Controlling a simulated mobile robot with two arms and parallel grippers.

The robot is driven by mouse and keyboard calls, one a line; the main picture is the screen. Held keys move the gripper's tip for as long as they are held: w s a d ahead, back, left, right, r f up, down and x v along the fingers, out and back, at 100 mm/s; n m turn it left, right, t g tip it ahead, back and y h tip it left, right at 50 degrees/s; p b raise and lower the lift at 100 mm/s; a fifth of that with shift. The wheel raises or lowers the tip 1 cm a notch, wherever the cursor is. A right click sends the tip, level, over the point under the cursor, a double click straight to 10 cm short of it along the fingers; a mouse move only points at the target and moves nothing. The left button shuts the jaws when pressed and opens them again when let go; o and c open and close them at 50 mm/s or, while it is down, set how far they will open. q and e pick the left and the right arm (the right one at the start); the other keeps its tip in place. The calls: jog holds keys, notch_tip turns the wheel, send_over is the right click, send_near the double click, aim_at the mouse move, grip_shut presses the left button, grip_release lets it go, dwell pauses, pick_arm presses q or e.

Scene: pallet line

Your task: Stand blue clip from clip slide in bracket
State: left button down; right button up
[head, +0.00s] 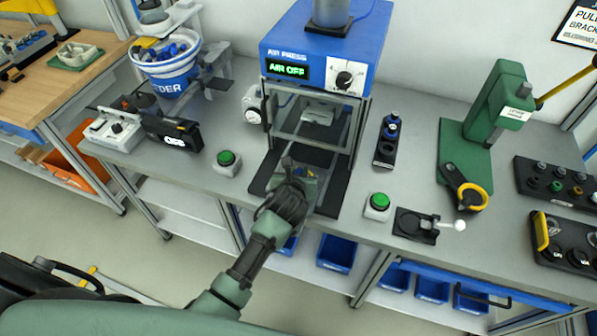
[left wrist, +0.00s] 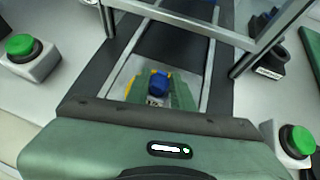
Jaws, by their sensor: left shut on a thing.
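My left gripper (head: 298,172) reaches over the front of the air press, above the tray between its two dark rails. In the left wrist view it (left wrist: 158,92) is shut on the blue clip (left wrist: 159,83), which shows between the green fingers. A light grey metal piece (left wrist: 128,72), perhaps the bracket or its tray, lies under and around the clip. I cannot tell whether the clip touches it. In the head view the gripper mostly hides the clip. My right gripper is not in view.
The blue air press (head: 325,45) reads AIR OFF, with its frame standing just behind the gripper. Green buttons stand left (head: 228,160) and right (head: 378,202) of it. A feeder bucket (head: 168,70) holds blue parts at left. A green lever press (head: 490,120) stands at right.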

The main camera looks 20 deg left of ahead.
pick_arm(q)
jog(key=shift+f, duration=0.4)
jog(key=c, duration=1.2)
grip_release()
jog(key=shift+s+f, duration=0.2)
jog(key=shift+s+r, duration=0.1)
jog(key=shift+r, duration=0.4)
jog(key=v, duration=1.1)
jog(key=shift+r+b, duration=0.35)
jog(key=shift+r, duration=0.05)
